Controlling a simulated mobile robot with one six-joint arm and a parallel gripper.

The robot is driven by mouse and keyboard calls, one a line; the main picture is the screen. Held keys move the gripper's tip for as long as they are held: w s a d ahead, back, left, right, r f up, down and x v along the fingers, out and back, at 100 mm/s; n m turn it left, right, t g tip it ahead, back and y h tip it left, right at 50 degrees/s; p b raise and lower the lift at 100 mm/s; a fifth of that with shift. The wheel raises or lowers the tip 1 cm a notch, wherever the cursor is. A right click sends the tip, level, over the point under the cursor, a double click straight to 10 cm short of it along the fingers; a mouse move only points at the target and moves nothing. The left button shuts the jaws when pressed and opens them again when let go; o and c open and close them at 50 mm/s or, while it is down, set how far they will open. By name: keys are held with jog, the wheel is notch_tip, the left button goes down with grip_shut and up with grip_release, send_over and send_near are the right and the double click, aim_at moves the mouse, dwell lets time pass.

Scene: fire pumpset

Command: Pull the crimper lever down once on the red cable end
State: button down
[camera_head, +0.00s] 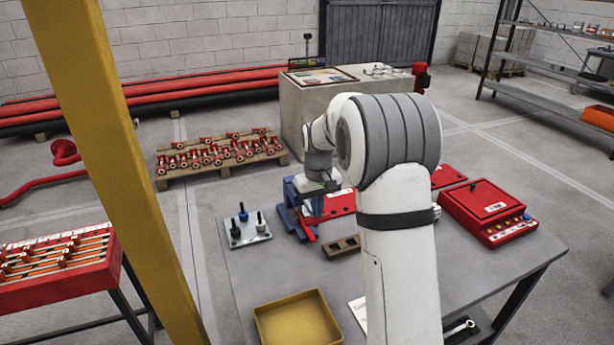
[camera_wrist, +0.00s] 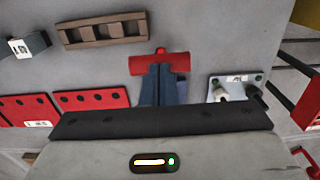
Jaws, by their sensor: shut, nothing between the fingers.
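The blue crimper (camera_head: 291,196) stands on the grey table, partly hidden behind my gripper. Its red lever (camera_head: 308,229) slants down at the near side. In the wrist view the lever's red crossbar (camera_wrist: 160,64) lies across the tips of my gripper (camera_wrist: 160,70). The fingers are shut side by side, with nothing seen between them. My gripper (camera_head: 316,212) is close beside the lever in the head view. I cannot tell whether it touches the lever. I cannot make out the red cable end.
A plate with posts (camera_head: 247,229) stands left of the crimper. A brown slotted block (camera_head: 342,247) lies in front. A yellow tray (camera_head: 298,320) is at the near edge. A red case (camera_head: 488,210) is at the right. Bare table (camera_head: 285,270) lies between plate and tray.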

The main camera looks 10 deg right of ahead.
notch_tip(320, 180, up, 16)
jog(key=p, duration=1.1)
jog(key=shift+r, duration=0.2)
jog(key=s+r+m+t+b, duration=0.1)
jog(key=s+r+m+t, duration=0.1)
jog(key=s, duration=3)
jog(key=shift+a+r+t+b, duration=0.4)
jog(key=shift+a+t, duration=0.05)
jog(key=shift+t, duration=0.25)
